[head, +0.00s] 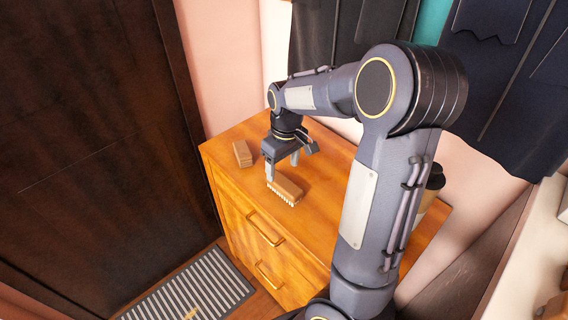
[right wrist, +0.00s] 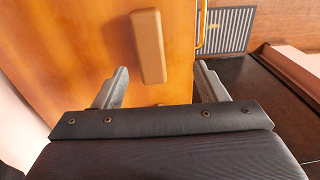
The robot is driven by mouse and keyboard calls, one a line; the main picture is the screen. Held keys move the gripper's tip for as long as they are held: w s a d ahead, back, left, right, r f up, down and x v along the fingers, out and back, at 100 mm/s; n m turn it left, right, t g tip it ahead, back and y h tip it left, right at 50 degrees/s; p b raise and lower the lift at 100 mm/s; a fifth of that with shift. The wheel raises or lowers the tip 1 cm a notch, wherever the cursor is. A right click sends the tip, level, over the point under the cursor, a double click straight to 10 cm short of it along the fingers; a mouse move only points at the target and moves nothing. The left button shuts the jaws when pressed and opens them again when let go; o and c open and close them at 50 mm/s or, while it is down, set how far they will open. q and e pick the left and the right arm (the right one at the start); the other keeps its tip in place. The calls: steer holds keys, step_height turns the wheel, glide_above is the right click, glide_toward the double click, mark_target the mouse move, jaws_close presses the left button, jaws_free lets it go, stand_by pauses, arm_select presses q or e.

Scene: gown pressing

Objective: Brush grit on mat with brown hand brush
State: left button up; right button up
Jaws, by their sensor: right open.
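The brown hand brush (head: 287,190) lies on the wooden cabinet top, its pale bristles showing along the near side. My right gripper (head: 282,170) is open and empty just above and behind the brush, fingers pointing down. In the right wrist view, a brown block that appears to be the brush (right wrist: 148,45) lies ahead of the open right gripper (right wrist: 160,82), between the lines of its two fingers and apart from them. The striped mat (head: 215,276) lies on the floor before the cabinet, with a small tan patch on it. My left gripper is out of view.
A small brown block (head: 242,154) stands on the cabinet top (head: 232,176) near its left edge. A dark door (head: 95,130) is at the left. Dark gowns (head: 510,90) hang behind. A dark-topped container (head: 433,184) stands at the right, partly behind my arm.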

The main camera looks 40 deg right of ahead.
mark_target(284, 182)
steer(key=shift+w+d+f, duration=0.45)
steer(key=shift+d+f, duration=0.1)
steer(key=shift+f, duration=0.15)
step_height(284, 182, down, 8)
steer(key=shift+r, duration=0.15)
steer(key=c, duration=1.1)
steer(key=shift+c, duration=0.2)
steer(key=shift+r, duration=0.1)
steer(key=shift+r+p, duration=2.45)
steer(key=shift+r, duration=0.5)
